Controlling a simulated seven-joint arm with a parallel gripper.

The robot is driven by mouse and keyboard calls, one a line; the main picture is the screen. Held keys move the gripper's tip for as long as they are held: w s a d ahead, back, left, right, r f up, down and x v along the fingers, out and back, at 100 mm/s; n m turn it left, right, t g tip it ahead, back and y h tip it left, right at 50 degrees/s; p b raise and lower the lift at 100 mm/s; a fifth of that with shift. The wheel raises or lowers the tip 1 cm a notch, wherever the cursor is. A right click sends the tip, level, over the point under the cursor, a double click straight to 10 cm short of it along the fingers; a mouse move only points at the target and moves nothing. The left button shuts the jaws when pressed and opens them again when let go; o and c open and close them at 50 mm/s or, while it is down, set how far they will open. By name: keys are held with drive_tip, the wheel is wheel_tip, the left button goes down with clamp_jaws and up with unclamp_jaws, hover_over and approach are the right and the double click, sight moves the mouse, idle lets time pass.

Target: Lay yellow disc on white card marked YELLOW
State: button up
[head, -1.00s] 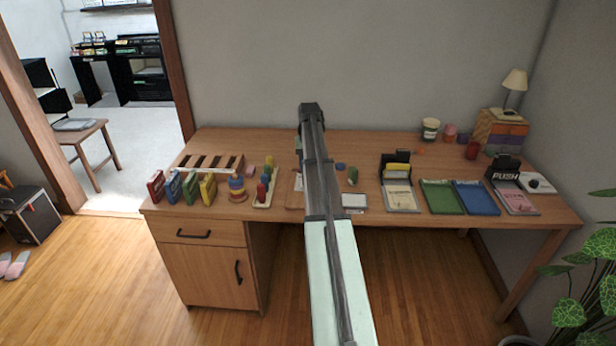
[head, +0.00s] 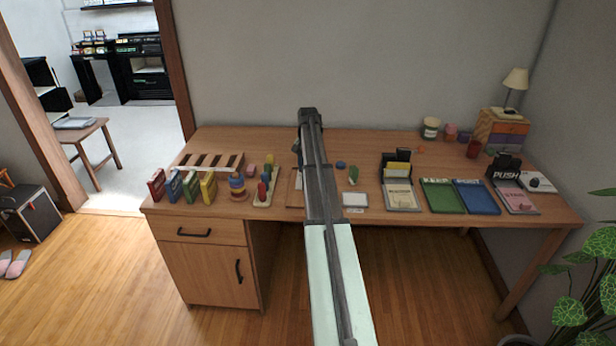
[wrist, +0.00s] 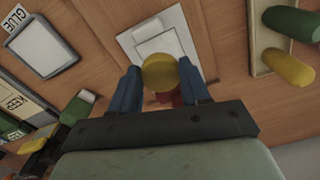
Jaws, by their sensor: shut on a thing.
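In the wrist view, my gripper (wrist: 159,78) has its blue fingers shut on the yellow disc (wrist: 160,71), one finger on each side of it. A white card (wrist: 165,42) lies just beyond the disc, on a larger pale sheet or board. The disc overlaps the card's near edge in this view; I cannot tell the height between them. No word on the card is readable. In the head view, my arm hides the gripper and disc; a brown board (head: 294,200) with white paper shows beside it.
In the wrist view, a dark red thing (wrist: 165,97) shows behind the disc, and a tray with green and yellow cylinders (wrist: 287,67) stands right. A grey-framed pad (wrist: 40,47) labelled GLUE is left. In the head view, a green-capped piece (head: 353,174) and coloured trays (head: 441,207) lie right.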

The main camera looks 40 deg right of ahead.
drive_tip(key=shift+f, duration=2.5)
drive_tip(key=shift+f, duration=0.1)
drive_tip(key=o, duration=1)
wheel_tip(320, 180, up, 12)
drive_tip(key=shift+r, duration=0.1)
